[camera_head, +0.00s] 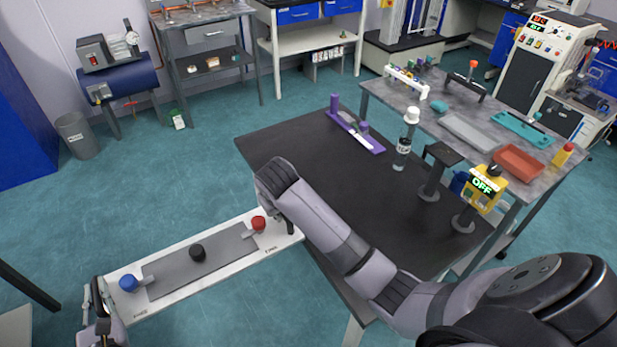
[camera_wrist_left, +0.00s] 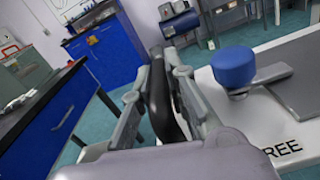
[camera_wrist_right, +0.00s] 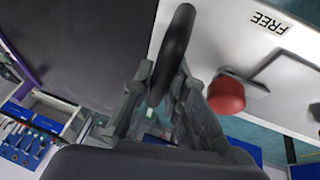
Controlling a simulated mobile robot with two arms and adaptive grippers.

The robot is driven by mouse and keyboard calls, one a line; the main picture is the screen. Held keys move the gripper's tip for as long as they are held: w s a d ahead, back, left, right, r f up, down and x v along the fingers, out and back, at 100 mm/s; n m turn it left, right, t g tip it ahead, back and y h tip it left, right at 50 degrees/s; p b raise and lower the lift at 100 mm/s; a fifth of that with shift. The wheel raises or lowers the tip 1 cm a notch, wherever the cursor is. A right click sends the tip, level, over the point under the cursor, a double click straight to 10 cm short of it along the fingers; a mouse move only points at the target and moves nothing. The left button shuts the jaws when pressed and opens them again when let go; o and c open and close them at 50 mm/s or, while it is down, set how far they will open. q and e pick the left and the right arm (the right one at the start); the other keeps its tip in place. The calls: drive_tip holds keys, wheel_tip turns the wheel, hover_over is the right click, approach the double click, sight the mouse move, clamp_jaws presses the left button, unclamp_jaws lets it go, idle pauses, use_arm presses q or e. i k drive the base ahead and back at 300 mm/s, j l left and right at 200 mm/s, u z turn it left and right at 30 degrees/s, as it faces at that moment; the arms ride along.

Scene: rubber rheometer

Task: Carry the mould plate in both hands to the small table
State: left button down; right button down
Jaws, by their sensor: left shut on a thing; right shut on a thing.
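The mould plate (camera_head: 215,280) is a long white board with a grey panel and blue, black and red knobs. It hangs over the floor, tilted across the head view, its right end by the dark table's edge. My left gripper (camera_head: 100,308) is shut on its left end handle, a black bar (camera_wrist_left: 160,95) in the left wrist view. My right gripper (camera_head: 287,222) is shut on the right end handle, which shows as a black bar (camera_wrist_right: 174,52) in the right wrist view. I cannot tell which table is the small table.
A dark-topped table (camera_head: 290,150) stands right of the plate, bearing a purple fixture (camera_head: 352,130), a bottle (camera_head: 405,145) and a yellow OFF device (camera_head: 485,187). A grey bin (camera_head: 75,137) and blue cylinder machine (camera_head: 122,84) stand back left. Open floor (camera_head: 160,195) lies behind the plate.

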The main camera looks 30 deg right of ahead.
sight(323, 192)
drive_tip(key=i, duration=0.8)
drive_tip(key=i+z, duration=0.1)
drive_tip(key=z, duration=1.4)
